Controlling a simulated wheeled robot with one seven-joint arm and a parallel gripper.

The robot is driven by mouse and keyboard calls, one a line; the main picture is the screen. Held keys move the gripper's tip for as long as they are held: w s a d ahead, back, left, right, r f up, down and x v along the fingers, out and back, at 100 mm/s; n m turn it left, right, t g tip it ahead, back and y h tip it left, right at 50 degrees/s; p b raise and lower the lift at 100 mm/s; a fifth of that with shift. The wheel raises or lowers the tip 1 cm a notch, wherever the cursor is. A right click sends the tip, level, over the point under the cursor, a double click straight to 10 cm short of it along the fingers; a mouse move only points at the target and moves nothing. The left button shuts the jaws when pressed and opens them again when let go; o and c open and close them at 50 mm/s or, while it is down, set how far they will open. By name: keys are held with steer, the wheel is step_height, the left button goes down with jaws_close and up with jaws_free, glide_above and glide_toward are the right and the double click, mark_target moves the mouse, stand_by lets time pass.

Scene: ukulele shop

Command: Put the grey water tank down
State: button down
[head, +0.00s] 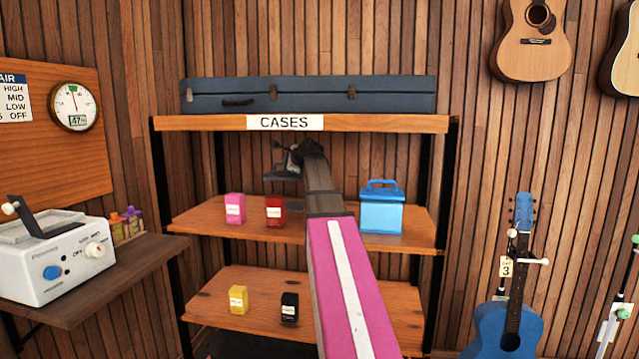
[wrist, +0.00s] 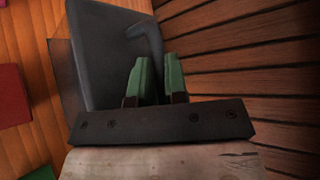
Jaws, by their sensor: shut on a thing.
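The grey water tank (wrist: 100,60) fills the upper left of the wrist view, tilted in that picture, with a curved grey handle (wrist: 148,42). My gripper (wrist: 157,75) has green finger pads at the handle and is shut on it. In the head view the tank (head: 284,173) is small and partly hidden by my gripper (head: 293,153), over the back of the middle shelf (head: 335,215), below the top shelf. A dark patch lies beside the tank on the wood. I cannot tell whether its base touches the shelf.
A pink box (head: 235,208), a red box (head: 274,210) and a blue handled container (head: 382,208) stand on the middle shelf. A long case (head: 310,95) lies on the top shelf (head: 375,123). Yellow (head: 238,299) and black (head: 289,307) boxes stand on the lower shelf. The plank wall is close behind.

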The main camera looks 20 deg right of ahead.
steer(key=s+d+f, duration=0.1)
steer(key=s+d, duration=0.1)
steer(key=d, duration=0.4)
steer(key=s+d+f, duration=0.2)
steer(key=s+d, duration=0.1)
steer(key=d, duration=0.2)
steer(key=shift+s+d+f, duration=0.25)
steer(key=shift+d, duration=0.1)
steer(key=c, duration=1.1)
jaws_free()
steer(key=shift+f, duration=0.15)
steer(key=shift+c, duration=0.2)
steer(key=v, duration=1.2)
